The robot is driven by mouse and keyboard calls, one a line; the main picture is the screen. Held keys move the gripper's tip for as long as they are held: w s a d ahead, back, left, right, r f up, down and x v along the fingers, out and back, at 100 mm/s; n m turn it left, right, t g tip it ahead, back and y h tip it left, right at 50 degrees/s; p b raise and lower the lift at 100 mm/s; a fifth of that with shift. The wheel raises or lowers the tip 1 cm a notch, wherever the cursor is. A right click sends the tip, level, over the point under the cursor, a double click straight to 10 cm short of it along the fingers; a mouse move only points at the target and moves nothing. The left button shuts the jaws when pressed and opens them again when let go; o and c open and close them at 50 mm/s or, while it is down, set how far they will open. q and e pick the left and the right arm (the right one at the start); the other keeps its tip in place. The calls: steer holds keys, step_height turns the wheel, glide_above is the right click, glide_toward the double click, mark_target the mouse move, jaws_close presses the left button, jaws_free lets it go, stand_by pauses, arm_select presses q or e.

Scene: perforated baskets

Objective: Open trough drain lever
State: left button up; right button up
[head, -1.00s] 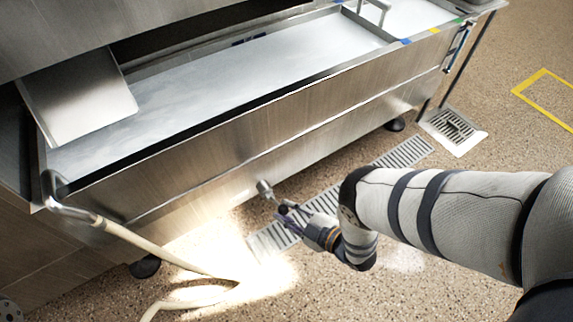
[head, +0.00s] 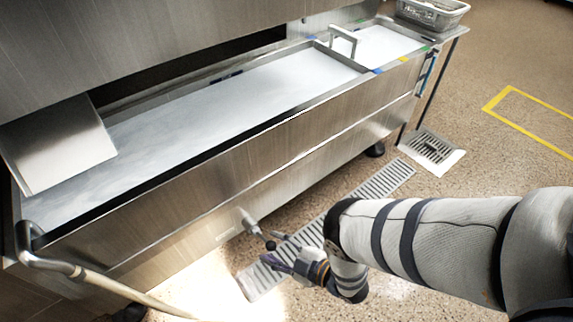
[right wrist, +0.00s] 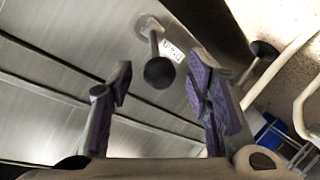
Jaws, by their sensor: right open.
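The trough's drain lever (head: 252,226) is a short metal stem with a dark round knob, sticking out from the low front wall of the steel trough (head: 190,185). My right gripper (head: 275,254) is low in front of the trough, close to the knob. In the right wrist view the lever's knob (right wrist: 159,72) appears between the two open purple-padded fingers (right wrist: 160,88), with a visible gap on each side. Whether the knob is within fingertip depth is unclear. The fingers hold nothing. My left gripper is not in view.
A floor grate (head: 385,182) runs below the trough front, with a square drain (head: 432,150) beyond. A beige hose (head: 105,285) hangs at the lower left. A perforated basket (head: 432,13) stands at the far right end. Open floor lies to the right.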

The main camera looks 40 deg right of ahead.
steer(key=v, duration=1.2)
